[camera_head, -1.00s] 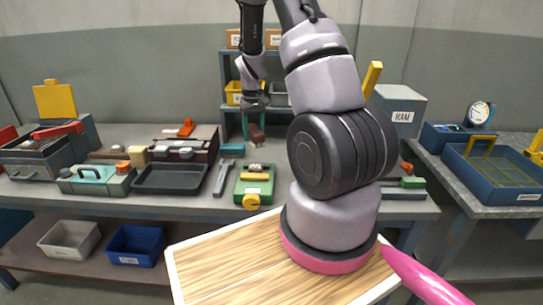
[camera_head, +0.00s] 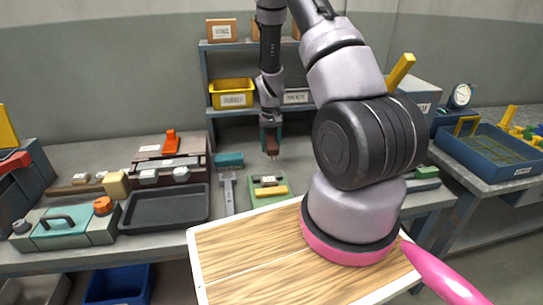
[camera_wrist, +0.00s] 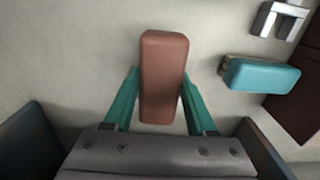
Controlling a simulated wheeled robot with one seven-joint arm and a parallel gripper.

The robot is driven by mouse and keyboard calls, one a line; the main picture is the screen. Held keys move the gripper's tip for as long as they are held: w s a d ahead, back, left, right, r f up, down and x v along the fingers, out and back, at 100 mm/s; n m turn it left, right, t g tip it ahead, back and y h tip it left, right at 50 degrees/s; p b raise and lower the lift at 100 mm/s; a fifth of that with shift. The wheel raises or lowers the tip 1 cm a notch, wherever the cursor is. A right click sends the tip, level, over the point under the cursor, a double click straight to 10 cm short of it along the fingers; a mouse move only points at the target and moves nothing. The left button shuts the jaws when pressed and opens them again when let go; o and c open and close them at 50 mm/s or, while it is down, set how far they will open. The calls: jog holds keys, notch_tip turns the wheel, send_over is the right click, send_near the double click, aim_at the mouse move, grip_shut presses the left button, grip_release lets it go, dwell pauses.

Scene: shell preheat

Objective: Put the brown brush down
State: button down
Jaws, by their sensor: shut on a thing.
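The brown brush (camera_head: 272,147) is between the fingers of my gripper (camera_head: 269,137), over the back part of the workbench (camera_head: 322,152). In the wrist view the brown brush (camera_wrist: 163,60) shows as a long rounded brown block, with the teal fingers of my gripper (camera_wrist: 160,82) shut on its two sides. The pale bench top lies behind it. I cannot tell whether the brush touches the bench top.
A teal-topped block (camera_wrist: 262,75) lies right of the brush in the wrist view. A shelf with a yellow bin (camera_head: 232,93) rises behind.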

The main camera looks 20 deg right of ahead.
jog(key=shift+f, duration=2.2)
jog(key=shift+f, duration=0.15)
jog(key=shift+c, duration=1)
grip_release()
